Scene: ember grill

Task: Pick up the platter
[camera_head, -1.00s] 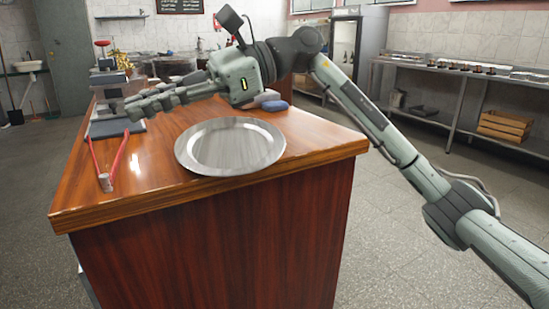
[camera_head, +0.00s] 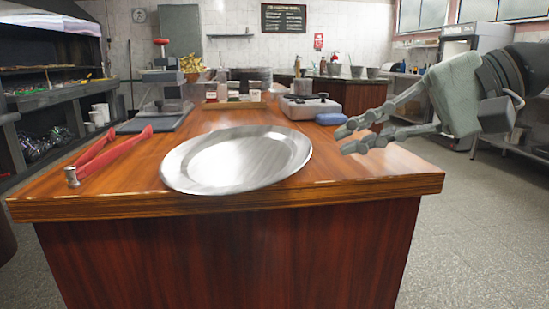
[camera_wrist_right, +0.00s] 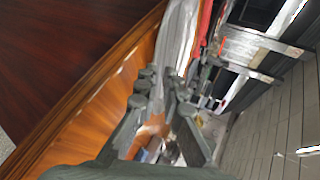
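The platter (camera_head: 237,160) is a round, shiny silver-grey dish lying on the front part of the wooden counter (camera_head: 330,178). My right gripper (camera_head: 345,139) is to the right of the platter, above the counter's right side, with its fingers pointing left toward the rim. Its two fingers are apart, with nothing between them, and a gap separates them from the platter. In the right wrist view, the platter (camera_wrist_right: 178,38) shows edge-on beyond the open fingers (camera_wrist_right: 160,88). My left gripper is not in view.
Red-handled tongs (camera_head: 112,152) lie left of the platter. A scale (camera_head: 166,98) stands behind them. A blue sponge (camera_head: 330,118) and a grey box (camera_head: 309,105) sit behind the platter, near my right gripper. The counter's front right corner is clear.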

